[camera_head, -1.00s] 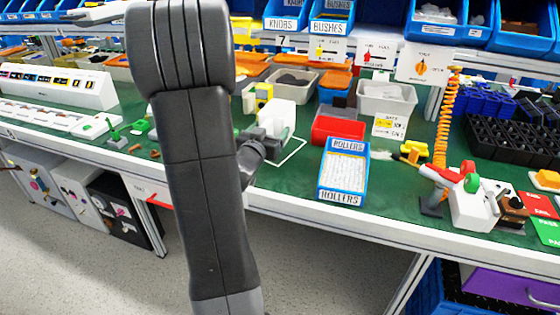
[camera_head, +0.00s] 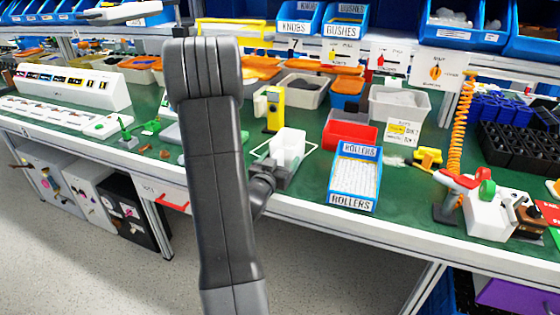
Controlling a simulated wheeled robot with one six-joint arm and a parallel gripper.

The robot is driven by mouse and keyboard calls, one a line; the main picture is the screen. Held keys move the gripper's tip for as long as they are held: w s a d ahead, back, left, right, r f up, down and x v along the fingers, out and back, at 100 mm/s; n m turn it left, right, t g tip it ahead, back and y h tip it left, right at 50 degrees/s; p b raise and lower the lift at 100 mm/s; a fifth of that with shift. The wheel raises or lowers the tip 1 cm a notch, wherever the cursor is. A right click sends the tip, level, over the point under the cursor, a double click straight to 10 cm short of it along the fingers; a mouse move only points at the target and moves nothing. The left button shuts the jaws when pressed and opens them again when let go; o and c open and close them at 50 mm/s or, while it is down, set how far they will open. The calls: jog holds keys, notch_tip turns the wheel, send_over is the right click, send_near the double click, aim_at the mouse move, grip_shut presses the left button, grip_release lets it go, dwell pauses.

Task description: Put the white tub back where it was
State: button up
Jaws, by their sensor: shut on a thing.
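The white tub (camera_head: 288,146) is upright at the front part of the green bench, in the middle of the view. My gripper (camera_head: 277,169) is shut on its near side; the fingers are partly hidden by my arm and the tub. A white outline (camera_head: 312,148) is marked on the green bench top, and the tub stands over or within it. I cannot tell whether the tub's base touches the bench.
The blue ROLLERS bin (camera_head: 354,177) stands close to the right, with a red bin (camera_head: 349,130) behind it. A yellow device (camera_head: 270,108) stands behind the tub. Some green bench is free between the tub and the ROLLERS bin.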

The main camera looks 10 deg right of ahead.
jog(key=shift+f, duration=0.15)
jog(key=o, duration=1)
jog(key=shift+r, duration=0.25)
jog(key=v, duration=1.2)
jog(key=shift+b, duration=0.35)
jog(key=shift+f, duration=0.1)
